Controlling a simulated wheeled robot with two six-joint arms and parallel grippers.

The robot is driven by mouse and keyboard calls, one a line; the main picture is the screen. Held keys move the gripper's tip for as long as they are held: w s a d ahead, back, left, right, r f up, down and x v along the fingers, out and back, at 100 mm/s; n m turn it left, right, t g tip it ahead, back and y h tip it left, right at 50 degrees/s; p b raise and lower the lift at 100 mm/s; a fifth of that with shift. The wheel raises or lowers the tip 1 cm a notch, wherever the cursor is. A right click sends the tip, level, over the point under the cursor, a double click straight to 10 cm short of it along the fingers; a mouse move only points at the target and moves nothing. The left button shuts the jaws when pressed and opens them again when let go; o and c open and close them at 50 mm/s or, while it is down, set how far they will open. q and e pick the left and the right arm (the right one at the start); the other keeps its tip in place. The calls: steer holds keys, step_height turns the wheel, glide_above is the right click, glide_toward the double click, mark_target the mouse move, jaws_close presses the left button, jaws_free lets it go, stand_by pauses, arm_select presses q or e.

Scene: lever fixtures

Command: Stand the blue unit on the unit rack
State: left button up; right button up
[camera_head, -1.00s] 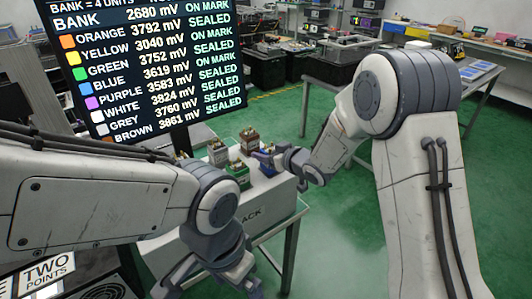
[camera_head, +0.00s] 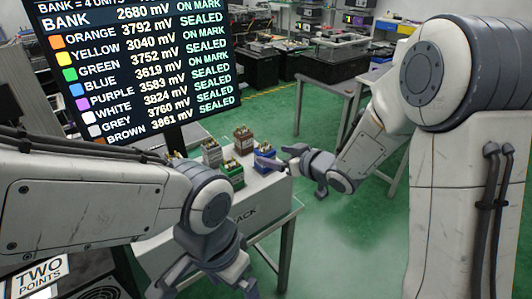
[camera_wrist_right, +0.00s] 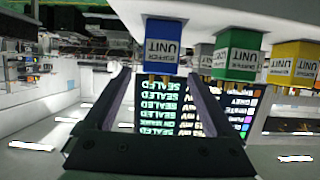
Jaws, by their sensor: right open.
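The blue unit (camera_head: 267,157) stands upright on the unit rack (camera_head: 262,200), at its right end beside the green unit (camera_head: 232,172). In the right wrist view, which is upside down, the blue unit (camera_wrist_right: 163,40) shows its label and the green unit (camera_wrist_right: 238,52) is beside it. My right gripper (camera_head: 270,164) is open at the blue unit, with its fingers pointing at it. In the wrist view, the blue unit appears between the tips, apart from the fingers. My left gripper (camera_head: 225,272) hangs low in front of the rack, and its jaws are unclear.
A yellow unit (camera_wrist_right: 293,62) shows in the wrist view. A large screen (camera_head: 130,65) stands behind. Green floor right of the rack is clear.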

mark_target(259, 152)
steer(key=shift+v, duration=1.75)
steer(key=x, duration=1.2)
steer(key=shift+a+f, duration=0.1)
step_height(259, 152, up, 3)
steer(key=shift+r, duration=0.5)
